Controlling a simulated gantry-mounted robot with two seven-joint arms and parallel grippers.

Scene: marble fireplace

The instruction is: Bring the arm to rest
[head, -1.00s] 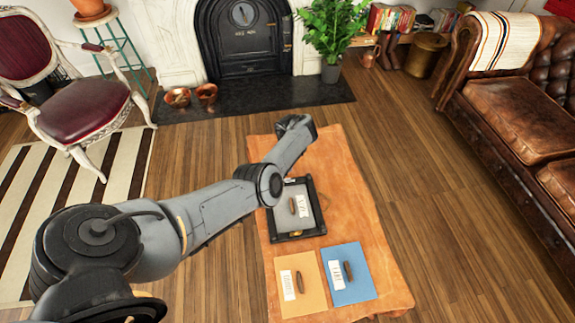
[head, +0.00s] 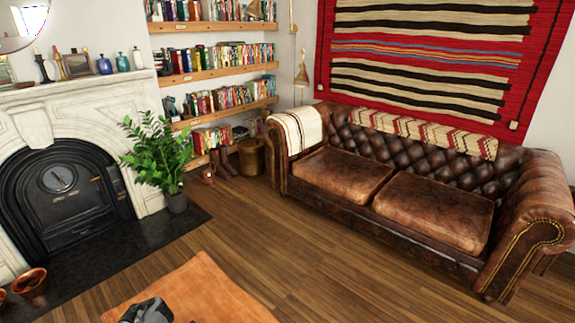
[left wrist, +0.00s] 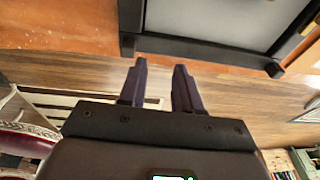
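My left gripper (left wrist: 161,64) shows in the left wrist view with its two dark fingers apart and nothing between them. It is open. Beyond the fingertips, and apart from them, is the black-framed tray (left wrist: 195,47) with a grey inside, on the orange table (left wrist: 60,30). In the head view a small grey part of my arm shows at the bottom edge over the table (head: 205,285); the gripper itself cannot be made out there. My right gripper is in neither view.
A brown leather sofa (head: 335,185) stands to the right. A fireplace (head: 65,195) and a potted plant (head: 158,160) are at the left. Bookshelves (head: 215,85) line the back. The wooden floor (head: 300,260) between table and sofa is clear.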

